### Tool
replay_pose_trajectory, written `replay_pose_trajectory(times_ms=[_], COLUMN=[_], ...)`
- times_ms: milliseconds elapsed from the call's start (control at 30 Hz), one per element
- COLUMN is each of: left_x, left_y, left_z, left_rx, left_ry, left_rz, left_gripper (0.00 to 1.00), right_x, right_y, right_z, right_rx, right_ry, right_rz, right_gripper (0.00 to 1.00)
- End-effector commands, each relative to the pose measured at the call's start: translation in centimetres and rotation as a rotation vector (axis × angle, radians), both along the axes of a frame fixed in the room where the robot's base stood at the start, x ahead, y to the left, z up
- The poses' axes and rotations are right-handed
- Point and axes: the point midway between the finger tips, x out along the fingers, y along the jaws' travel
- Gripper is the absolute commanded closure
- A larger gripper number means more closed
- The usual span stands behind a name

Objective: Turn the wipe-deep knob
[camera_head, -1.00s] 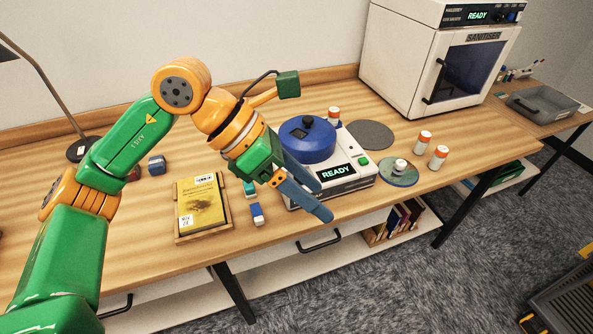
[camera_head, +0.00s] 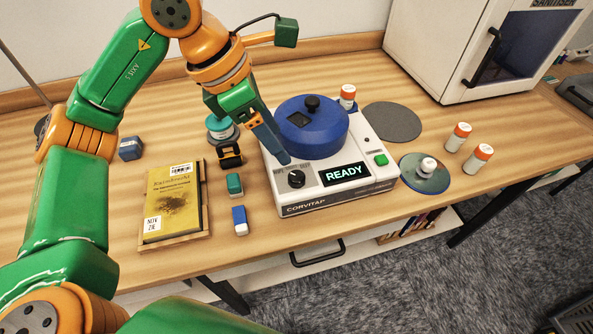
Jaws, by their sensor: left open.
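The black knob (camera_head: 296,179) sits on the front left of the white machine's top panel, under a small printed label too small to read fully. The white machine (camera_head: 305,207) shows READY on its display (camera_head: 344,174). My left gripper (camera_head: 283,158) is open and points down just behind and left of the knob. Its blue-grey finger ends close to the knob; I cannot tell whether it touches. The fingers overlap in this view, so the gap between them is hidden. My right gripper is not in view.
A blue round lid (camera_head: 311,138) with a black top knob rises behind the panel, close to the finger. A green button (camera_head: 381,159) is at the right.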

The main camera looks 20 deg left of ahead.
Motion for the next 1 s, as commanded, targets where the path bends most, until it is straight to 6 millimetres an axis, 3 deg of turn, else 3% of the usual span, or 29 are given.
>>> replay_pose_trajectory(times_ms=[33,200,333,600,900,1000], left_x=[0.0,0.0,0.2,1.3,1.5,1.5], left_y=[0.0,0.0,-0.5,-2.1,-2.3,-2.3], left_z=[-1.7,-3.7,-4.7,-9.1,-9.9,-9.9], left_rx=[0.0,-0.001,0.0,-0.001,-0.001,-0.001], left_ry=[0.0,0.001,0.005,0.004,0.0,0.0], left_rz=[0.0,0.0,-0.002,-0.002,-0.001,-0.001], left_gripper=[0.29,0.29,0.29,0.29,0.29,0.53], right_x=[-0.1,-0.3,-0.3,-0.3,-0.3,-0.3], right_y=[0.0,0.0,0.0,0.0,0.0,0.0], right_z=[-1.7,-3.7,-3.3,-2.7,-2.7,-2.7], right_rx=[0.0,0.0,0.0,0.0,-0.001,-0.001], right_ry=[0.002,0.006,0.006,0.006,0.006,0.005], right_rz=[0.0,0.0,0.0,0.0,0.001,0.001], right_gripper=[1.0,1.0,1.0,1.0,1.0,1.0])
